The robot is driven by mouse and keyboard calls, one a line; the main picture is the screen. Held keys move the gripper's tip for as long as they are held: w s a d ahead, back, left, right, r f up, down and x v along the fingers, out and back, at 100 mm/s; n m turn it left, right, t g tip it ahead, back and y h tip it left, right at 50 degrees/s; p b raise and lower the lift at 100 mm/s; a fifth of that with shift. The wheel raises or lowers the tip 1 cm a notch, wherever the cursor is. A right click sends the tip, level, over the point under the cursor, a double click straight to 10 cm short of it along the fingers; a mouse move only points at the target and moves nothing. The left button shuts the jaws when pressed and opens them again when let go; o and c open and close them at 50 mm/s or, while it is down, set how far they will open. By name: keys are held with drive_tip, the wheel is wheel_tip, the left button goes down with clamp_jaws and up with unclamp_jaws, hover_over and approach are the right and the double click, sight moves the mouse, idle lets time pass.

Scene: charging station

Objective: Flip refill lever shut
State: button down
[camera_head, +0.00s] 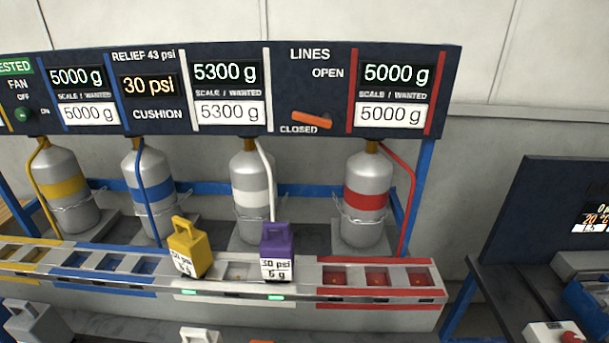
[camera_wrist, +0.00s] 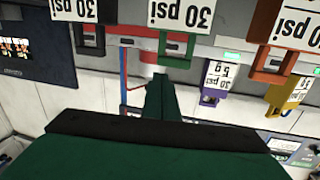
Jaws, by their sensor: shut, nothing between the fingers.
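An orange lever (camera_head: 312,119) sits on the dark control panel (camera_head: 290,85), under the word LINES. It lies nearly level, tilted slightly down to the right, just above the word CLOSED and below OPEN. No label reading refill is legible, so I cannot tell if this is the named lever. My gripper (camera_wrist: 160,95) shows in the wrist view as dark green fingers, shut and empty. It is not visible in the head view. The wrist picture is upside down, and I cannot make out the lever clearly there.
Several grey cylinders (camera_head: 366,205) with coloured bands and hoses stand below the panel. A yellow block (camera_head: 186,248) and a purple block (camera_head: 277,250) sit on the slotted rail (camera_head: 427,277). A dark screen unit (camera_head: 545,215) stands to the right.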

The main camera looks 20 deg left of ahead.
drive_tip(key=w+a+r+t+y, duration=0.1)
drive_tip(key=w+a+r, duration=0.3)
drive_tip(key=w+r, duration=0.6)
wheel_tip(320, 180, up, 39)
drive_tip(key=m+t+y, duration=0.1)
drive_tip(key=m+t, duration=0.1)
drive_tip(key=t, duration=0.1)
hover_over(304, 116)
drive_tip(key=s+d, duration=0.2)
drive_tip(key=shift+s+a+f, duration=0.1)
drive_tip(key=shift+a+f, duration=0.2)
drive_tip(key=shift+f, duration=0.65)
drive_tip(key=shift+s+a+f, duration=0.1)
drive_tip(key=shift+a+f, duration=0.15)
drive_tip(key=shift+f, duration=0.65)
drive_tip(key=shift+w, duration=0.1)
drive_tip(key=shift+a, duration=0.15)
